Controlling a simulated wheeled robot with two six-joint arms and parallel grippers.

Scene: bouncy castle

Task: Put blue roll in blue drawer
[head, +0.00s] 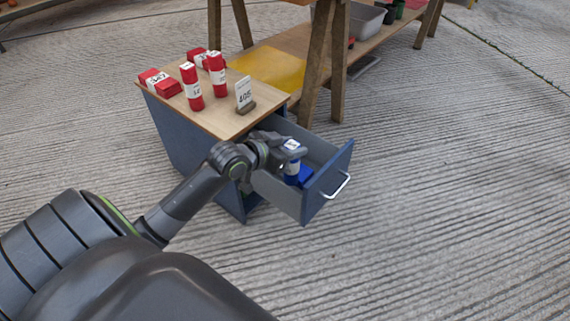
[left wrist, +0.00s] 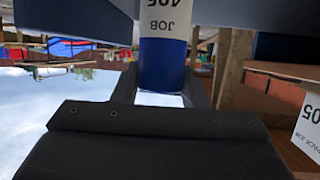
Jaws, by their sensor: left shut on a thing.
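The blue roll (head: 291,169) has a white label and stands roughly upright in my left gripper (head: 287,152), over the open blue drawer (head: 326,177). In the left wrist view the roll (left wrist: 163,62) sits between the two fingers, its label reading "JOB" upside down. My left gripper (left wrist: 160,95) is shut on it. The drawer is pulled out of a blue cabinet (head: 181,140) with a wooden top. Whether the roll touches the drawer floor is hard to tell. My right gripper is not in view.
Several red rolls and packs (head: 192,87) and a small white sign (head: 243,95) stand on the cabinet top. A wooden trestle table (head: 322,60) stands behind. The concrete floor to the right of the drawer is clear.

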